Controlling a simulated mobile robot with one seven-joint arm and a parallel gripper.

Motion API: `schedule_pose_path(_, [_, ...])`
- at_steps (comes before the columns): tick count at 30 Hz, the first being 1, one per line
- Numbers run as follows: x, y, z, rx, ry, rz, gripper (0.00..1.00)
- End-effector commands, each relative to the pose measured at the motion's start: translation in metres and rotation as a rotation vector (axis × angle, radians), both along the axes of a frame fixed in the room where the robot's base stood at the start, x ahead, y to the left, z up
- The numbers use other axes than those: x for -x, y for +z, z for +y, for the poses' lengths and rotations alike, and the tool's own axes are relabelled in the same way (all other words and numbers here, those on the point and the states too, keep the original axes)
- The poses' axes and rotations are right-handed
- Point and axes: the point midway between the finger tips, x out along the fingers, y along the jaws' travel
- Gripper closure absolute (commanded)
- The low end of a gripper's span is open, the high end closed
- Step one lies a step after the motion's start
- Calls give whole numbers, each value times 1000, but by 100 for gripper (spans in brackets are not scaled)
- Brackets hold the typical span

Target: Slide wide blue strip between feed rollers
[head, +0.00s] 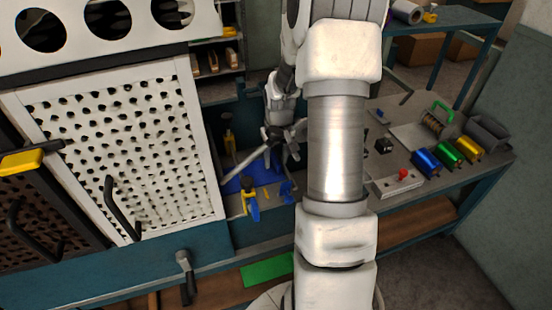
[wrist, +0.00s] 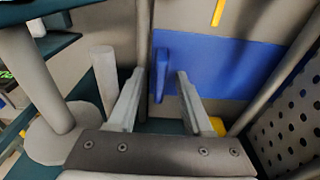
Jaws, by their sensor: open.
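A wide blue strip (wrist: 235,68) lies flat beyond my fingers in the wrist view; it also shows in the head view (head: 262,177), below my gripper. A narrow raised blue piece (wrist: 160,70) stands at its left edge, between the lines of my two fingers. My gripper (wrist: 160,82) is open, with nothing held; in the head view my gripper (head: 284,134) is over the recess beside the perforated door. Grey bars (wrist: 295,68) run beside the strip, one of them also in the head view (head: 249,160). I cannot tell which are the feed rollers.
A white perforated door (head: 118,150) with a dark handle stands at left. Blue (head: 427,163), green (head: 447,153) and yellow (head: 468,147) rolls lie on the bench at right. A yellow-and-blue fitting (head: 250,200) is below the strip. A thick grey post (wrist: 35,80) stands left in the wrist view.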

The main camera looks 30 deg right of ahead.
Motion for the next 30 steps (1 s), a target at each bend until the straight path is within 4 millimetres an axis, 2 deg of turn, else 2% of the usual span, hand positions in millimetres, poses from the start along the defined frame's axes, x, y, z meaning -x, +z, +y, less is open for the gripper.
schedule_pose_path(3, [0, 0, 0, 0, 0, 0, 50])
schedule_pose_path(9, [0, 0, 0, 0, 0, 0, 86])
schedule_pose_path(12, [0, 0, 0, 0, 0, 0, 100])
schedule_pose_path(30, [-2, 0, 7, 0, 1, 0, 100])
